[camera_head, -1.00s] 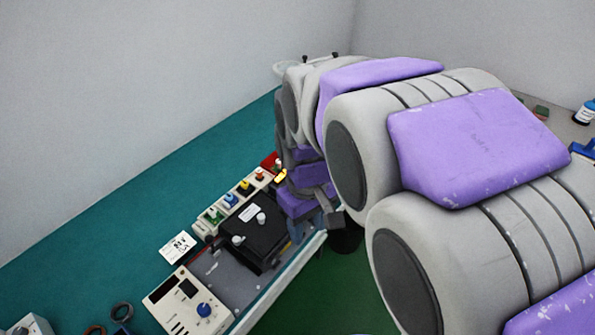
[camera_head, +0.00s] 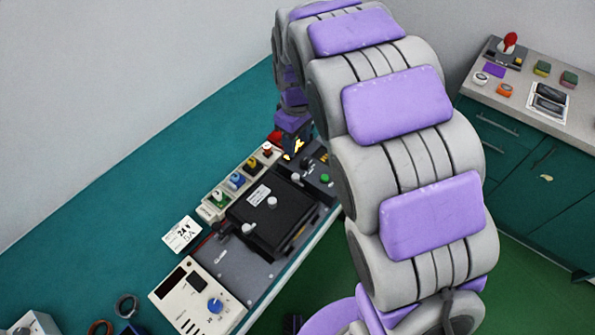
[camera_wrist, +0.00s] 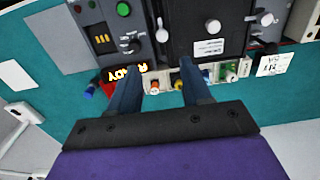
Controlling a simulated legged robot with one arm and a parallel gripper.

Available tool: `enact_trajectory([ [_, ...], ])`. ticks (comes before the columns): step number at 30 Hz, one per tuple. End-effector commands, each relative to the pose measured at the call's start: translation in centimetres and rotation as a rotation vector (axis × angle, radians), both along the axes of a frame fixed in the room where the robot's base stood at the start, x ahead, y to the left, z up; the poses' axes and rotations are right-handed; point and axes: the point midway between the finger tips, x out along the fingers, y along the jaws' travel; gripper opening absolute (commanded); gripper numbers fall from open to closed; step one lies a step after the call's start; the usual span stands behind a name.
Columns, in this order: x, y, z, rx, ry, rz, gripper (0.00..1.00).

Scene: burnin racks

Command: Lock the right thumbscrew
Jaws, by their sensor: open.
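A black box (camera_head: 272,215) with a white label sits in a grey fixture (camera_head: 235,275) on the bench, a pale knob (camera_head: 272,202) on its top. A pale-tipped thumbscrew (camera_head: 306,164) stands at the box's right end. In the wrist view, which sees the bench from the opposite side, this thumbscrew (camera_wrist: 161,35) is left of the box (camera_wrist: 200,14). A similar thumbscrew (camera_head: 248,228) is at the other end, also in the wrist view (camera_wrist: 267,19). My gripper (camera_wrist: 158,68) is open and empty, its fingertips near the right thumbscrew in the picture; touching is not visible.
A control panel with a green button (camera_head: 325,178) adjoins the fixture. Colored switch modules (camera_head: 236,181) line the box's back edge, near a lit yellow sign (camera_wrist: 128,72). A cream meter with a blue dial (camera_head: 215,306) stands front left. A side counter (camera_head: 540,110) is at right.

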Motion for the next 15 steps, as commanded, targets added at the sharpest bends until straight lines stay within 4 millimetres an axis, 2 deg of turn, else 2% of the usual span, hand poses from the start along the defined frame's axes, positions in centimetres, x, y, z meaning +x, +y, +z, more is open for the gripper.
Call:
enact_trajectory([
  [1, -0.1, 0.1, -1.4, -0.003, 0.005, 0.001, 0.48],
  [3, -0.2, 0.2, -2.8, -0.007, 0.008, 0.001, 0.48],
  [15, -0.3, 0.0, -10.5, -0.005, 0.008, 0.0, 0.48],
])
